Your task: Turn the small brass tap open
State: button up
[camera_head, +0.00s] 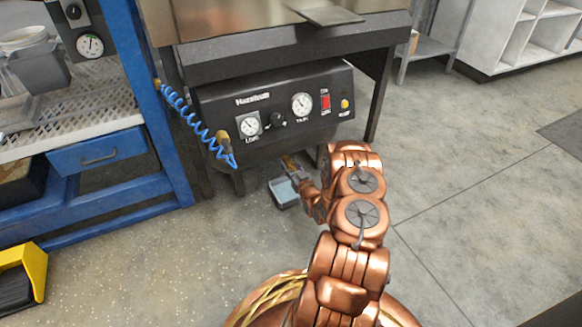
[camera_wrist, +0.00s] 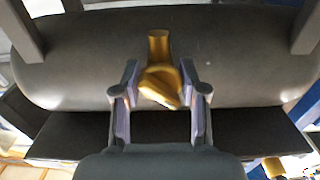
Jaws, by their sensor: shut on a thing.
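The small brass tap (camera_wrist: 159,45) sticks out from a dark rounded tank (camera_wrist: 80,60) in the wrist view. Its brass handle (camera_wrist: 160,82) sits between the two fingers of my gripper (camera_wrist: 161,98), slightly slanted. My gripper is shut on the handle. In the head view the tap (camera_head: 289,163) is small, under the black control panel, with my gripper (camera_head: 298,177) at it. My arm reaches in from the lower right and covers part of that area. Whether the tap's passage is open cannot be seen.
A small grey container with a bluish inside (camera_head: 284,193) is on the floor below the tap. The control panel (camera_head: 275,100) has gauges, a knob and a red switch. A coiled blue hose (camera_head: 192,120) hangs at its left.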

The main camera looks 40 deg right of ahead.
jog(key=shift+c, duration=0.5)
jog(key=shift+n, duration=0.7)
jog(key=o, duration=1.2)
jog(key=shift+c, duration=0.2)
jog(key=shift+s, duration=0.1)
jog(key=v, duration=1.2)
